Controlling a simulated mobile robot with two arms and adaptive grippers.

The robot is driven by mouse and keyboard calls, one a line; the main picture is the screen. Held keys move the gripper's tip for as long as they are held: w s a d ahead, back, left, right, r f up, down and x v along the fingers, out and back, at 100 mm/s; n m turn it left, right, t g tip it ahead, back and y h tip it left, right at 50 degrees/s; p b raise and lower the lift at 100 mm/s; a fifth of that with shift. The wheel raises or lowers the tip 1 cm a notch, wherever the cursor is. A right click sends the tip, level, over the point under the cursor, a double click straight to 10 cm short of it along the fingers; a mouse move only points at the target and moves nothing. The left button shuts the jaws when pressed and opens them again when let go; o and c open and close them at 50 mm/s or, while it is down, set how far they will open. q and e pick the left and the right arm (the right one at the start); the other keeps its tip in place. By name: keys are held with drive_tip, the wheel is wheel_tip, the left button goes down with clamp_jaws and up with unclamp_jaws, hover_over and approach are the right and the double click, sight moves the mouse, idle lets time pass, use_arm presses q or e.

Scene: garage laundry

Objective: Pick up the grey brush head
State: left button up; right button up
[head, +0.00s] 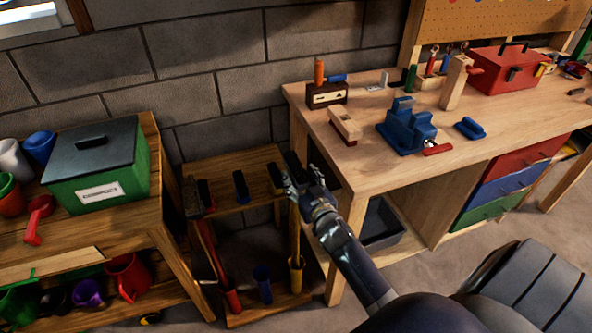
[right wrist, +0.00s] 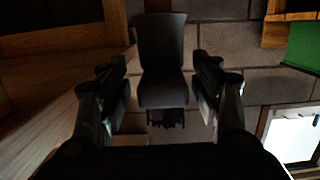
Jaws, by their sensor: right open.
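A dark grey piece with a short dark fringe like bristles, which looks like the brush head (right wrist: 162,62), stands between the two fingers of my right gripper in the right wrist view. In the head view my right gripper (head: 299,186) is at the right end of the small wooden rack (head: 238,217), beside a dark block (head: 293,163) that it partly hides. The gripper is open, with a visible gap between each finger and the piece. My right gripper also fills the lower right wrist view (right wrist: 165,92). My left gripper is not in view.
The workbench (head: 375,175) stands close to the right of the rack, with a blue vise (head: 408,130) on it. A shelf with a green compost bin (head: 98,170) stands to the left. A block wall (head: 200,75) is behind. A red-handled tool (head: 210,250) hangs at the rack's left.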

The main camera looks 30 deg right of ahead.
drive_tip(key=x, duration=0.3)
drive_tip(key=shift+w+a+f, duration=0.1)
drive_tip(key=shift+w, duration=0.1)
drive_tip(key=c, duration=1.1)
drive_tip(key=shift+c, duration=0.5)
